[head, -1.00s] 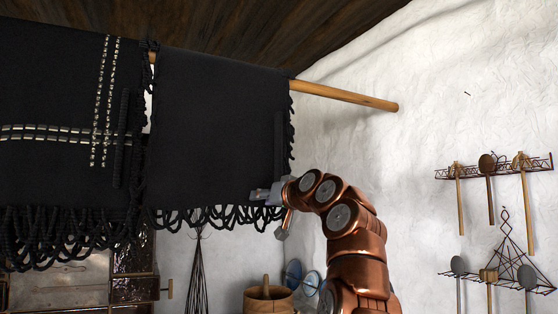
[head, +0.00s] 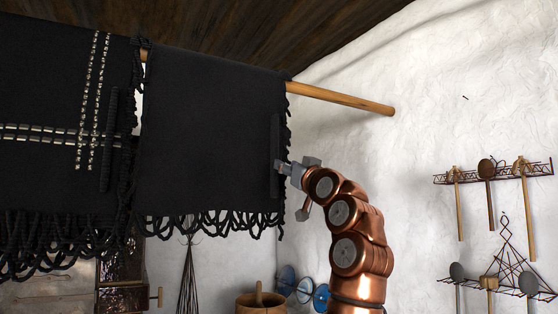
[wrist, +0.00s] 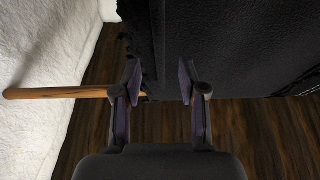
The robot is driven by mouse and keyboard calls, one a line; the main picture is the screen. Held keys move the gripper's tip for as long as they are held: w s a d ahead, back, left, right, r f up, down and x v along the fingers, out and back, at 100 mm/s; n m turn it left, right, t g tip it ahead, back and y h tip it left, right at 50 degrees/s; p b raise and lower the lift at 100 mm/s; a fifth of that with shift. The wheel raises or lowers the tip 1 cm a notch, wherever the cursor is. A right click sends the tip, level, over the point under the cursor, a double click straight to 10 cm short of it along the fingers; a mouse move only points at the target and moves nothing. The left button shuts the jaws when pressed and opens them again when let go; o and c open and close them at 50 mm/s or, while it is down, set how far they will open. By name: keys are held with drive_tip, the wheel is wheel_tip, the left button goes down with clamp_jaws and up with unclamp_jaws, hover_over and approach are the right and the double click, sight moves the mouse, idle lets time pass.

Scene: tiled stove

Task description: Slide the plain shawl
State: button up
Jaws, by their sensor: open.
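The plain shawl (head: 208,140) is a black cloth with a looped fringe, draped over a wooden pole (head: 345,98). A dark upright strip (head: 275,155) runs near its right edge. In the wrist view, the fingers (wrist: 160,88) stand on either side of the shawl's fringed edge (wrist: 148,50) and strip. I cannot tell whether they touch the cloth. A patterned black shawl (head: 50,110) with metallic bands hangs to the left, close against the plain one.
The pole's right end is bare beyond the plain shawl, near a white wall (head: 420,60). Wall racks (head: 490,175) with long-handled utensils hang at the right. A wooden bucket (head: 262,304) and blue discs (head: 304,290) stand below.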

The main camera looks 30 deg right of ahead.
drive_tip(key=p+x, duration=0.3)
drive_tip(key=x, duration=0.3)
drive_tip(key=shift+w, duration=0.15)
clamp_jaws()
idle(0.4)
